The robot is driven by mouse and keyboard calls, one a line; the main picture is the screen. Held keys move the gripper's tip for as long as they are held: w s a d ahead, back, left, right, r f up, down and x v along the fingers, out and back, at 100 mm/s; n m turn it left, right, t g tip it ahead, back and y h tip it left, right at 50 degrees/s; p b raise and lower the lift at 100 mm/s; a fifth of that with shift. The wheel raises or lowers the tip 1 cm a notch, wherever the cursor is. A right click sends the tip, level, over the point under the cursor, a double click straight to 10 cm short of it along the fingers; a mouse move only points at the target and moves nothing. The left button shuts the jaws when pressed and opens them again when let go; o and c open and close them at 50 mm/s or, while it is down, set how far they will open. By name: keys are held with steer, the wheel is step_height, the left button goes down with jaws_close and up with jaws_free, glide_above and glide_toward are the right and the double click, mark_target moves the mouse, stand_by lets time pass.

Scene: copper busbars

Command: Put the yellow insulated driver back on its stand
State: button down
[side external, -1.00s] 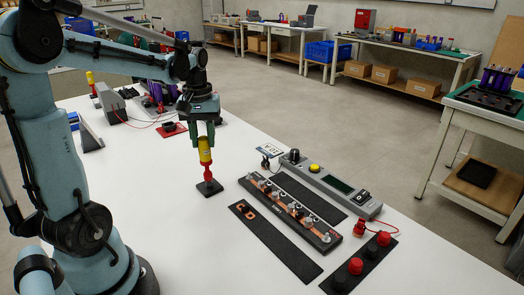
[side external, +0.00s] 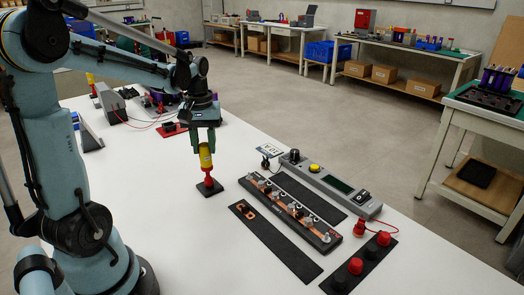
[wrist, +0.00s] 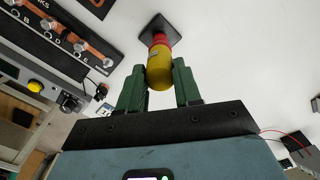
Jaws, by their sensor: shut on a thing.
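The driver (side external: 205,157) has a yellow handle and a red lower part. It is upright, with its red end down at the small black square stand (side external: 210,189) on the white table. My gripper (side external: 204,146) is above the stand, with its green fingers shut on the upper yellow handle. In the wrist view, the yellow handle (wrist: 160,72) shows between the fingers (wrist: 158,84), and the red part overlaps the black stand (wrist: 153,26). I cannot tell whether the red end is fully seated.
The busbar block (side external: 291,210) lies to the right, with a black strip (side external: 277,243) in front of it. A grey meter unit (side external: 335,188) is behind it, and a black plate with red knobs (side external: 360,262) is at right. White table is clear around the stand.

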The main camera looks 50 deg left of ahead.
steer(key=shift+f, duration=0.2)
stand_by(0.3)
steer(key=c, duration=0.7)
jaws_free()
steer(key=shift+r, duration=3)
steer(key=s+d+f+m+t, duration=0.1)
steer(key=d+f+m+t, duration=0.1)
steer(key=d+m, duration=0.3)
steer(key=s+d+f+m+t, duration=0.1)
steer(key=d+m+t, duration=0.4)
steer(key=d, duration=0.9)
steer(key=shift+f+m, duration=0.4)
steer(key=shift+m, duration=0.1)
